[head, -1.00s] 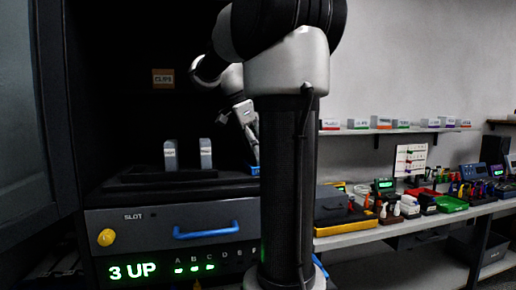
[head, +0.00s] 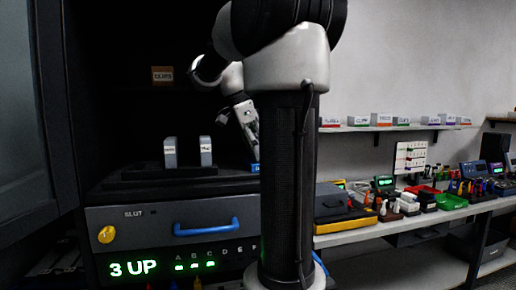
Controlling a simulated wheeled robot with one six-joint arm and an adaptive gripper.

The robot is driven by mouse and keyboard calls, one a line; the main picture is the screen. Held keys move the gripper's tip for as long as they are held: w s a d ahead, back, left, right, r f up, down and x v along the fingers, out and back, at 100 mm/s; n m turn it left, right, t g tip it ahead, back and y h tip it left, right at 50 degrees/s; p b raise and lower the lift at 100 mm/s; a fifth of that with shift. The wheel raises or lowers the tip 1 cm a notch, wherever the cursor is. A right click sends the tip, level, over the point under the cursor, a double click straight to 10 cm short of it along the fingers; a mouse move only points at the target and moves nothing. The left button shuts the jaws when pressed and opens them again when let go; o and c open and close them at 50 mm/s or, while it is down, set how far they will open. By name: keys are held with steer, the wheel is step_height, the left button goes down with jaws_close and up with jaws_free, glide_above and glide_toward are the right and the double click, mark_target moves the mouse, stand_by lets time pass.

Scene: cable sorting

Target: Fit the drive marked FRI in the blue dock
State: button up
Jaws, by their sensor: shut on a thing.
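The blue dock (head: 254,168) shows only as a small blue edge on the black shelf, mostly hidden behind my own arm column. My gripper (head: 254,150) points down just above it, shut on a narrow pale thing, likely a drive, whose marking I cannot read. Whether this thing touches the dock I cannot tell. Two grey drives with white labels, a left one (head: 170,156) and a right one (head: 206,153), stand upright in a black rack (head: 150,175) left of my gripper. Their labels are too blurred to read.
A cabinet door (head: 22,120) stands at left. A cluttered bench (head: 400,225) lies at right.

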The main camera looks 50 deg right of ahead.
steer(key=o, duration=1.3)
steer(key=shift+c, duration=0.2)
steer(key=shift+o, duration=0.4)
steer(key=shift+r, duration=3.5)
